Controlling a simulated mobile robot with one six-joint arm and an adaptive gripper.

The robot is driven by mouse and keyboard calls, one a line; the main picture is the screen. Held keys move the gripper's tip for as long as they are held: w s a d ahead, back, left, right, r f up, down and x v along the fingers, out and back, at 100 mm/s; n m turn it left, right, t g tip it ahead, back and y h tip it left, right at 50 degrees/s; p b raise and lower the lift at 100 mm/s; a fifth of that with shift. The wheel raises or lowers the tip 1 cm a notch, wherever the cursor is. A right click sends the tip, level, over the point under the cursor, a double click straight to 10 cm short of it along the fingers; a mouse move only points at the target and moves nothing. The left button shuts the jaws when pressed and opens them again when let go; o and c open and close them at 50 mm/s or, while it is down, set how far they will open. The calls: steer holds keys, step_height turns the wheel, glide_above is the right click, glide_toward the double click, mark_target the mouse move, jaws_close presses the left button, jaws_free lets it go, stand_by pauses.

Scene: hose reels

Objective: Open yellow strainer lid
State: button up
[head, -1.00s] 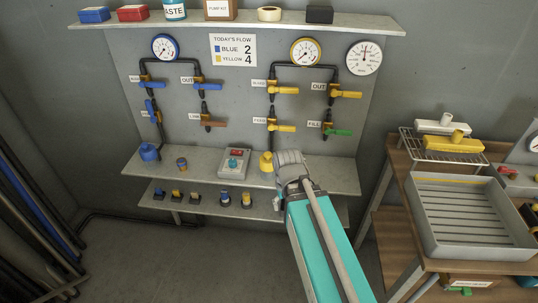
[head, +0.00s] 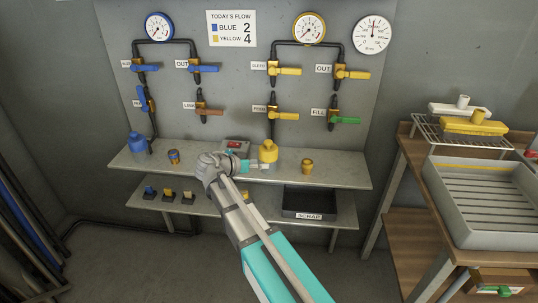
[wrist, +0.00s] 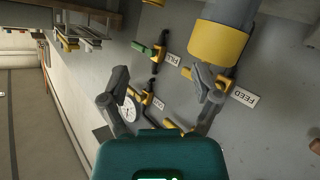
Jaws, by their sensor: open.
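A yellow domed piece (head: 268,151) stands on the upper shelf below the yellow FEED valve (head: 285,115). A smaller yellow cup-shaped fitting (head: 307,166) stands to its right. I cannot tell for sure which is the strainer lid. My gripper (head: 262,166) is at the shelf, in front of the domed piece and left of the cup, pointing right. In the wrist view my gripper (wrist: 160,75) is open with nothing between its fingers. A yellow collar (wrist: 217,42) on a grey-blue cylinder (wrist: 228,12) shows close beyond the right finger. Whether they touch is unclear.
A grey box with a red top (head: 238,147) sits behind my wrist, partly hidden. A blue domed piece (head: 137,143) and a small blue-topped fitting (head: 174,157) stand left. A SCRAP bin (head: 309,203) is on the lower shelf. A grey tray (head: 482,205) stands on the right table.

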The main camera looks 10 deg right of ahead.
mark_target(265, 143)
steer(key=w+a+r+m+t+h+b, duration=0.1)
steer(key=w+a+m+t+h+b, duration=0.1)
steer(key=a, duration=0.5)
steer(key=shift+w+r+m+t+h+b, duration=0.25)
steer(key=shift+w+m+t+h+b, duration=0.3)
steer(key=shift+w, duration=0.45)
steer(key=x, duration=1.3)
steer(key=shift+w+d, duration=0.25)
jaws_close()
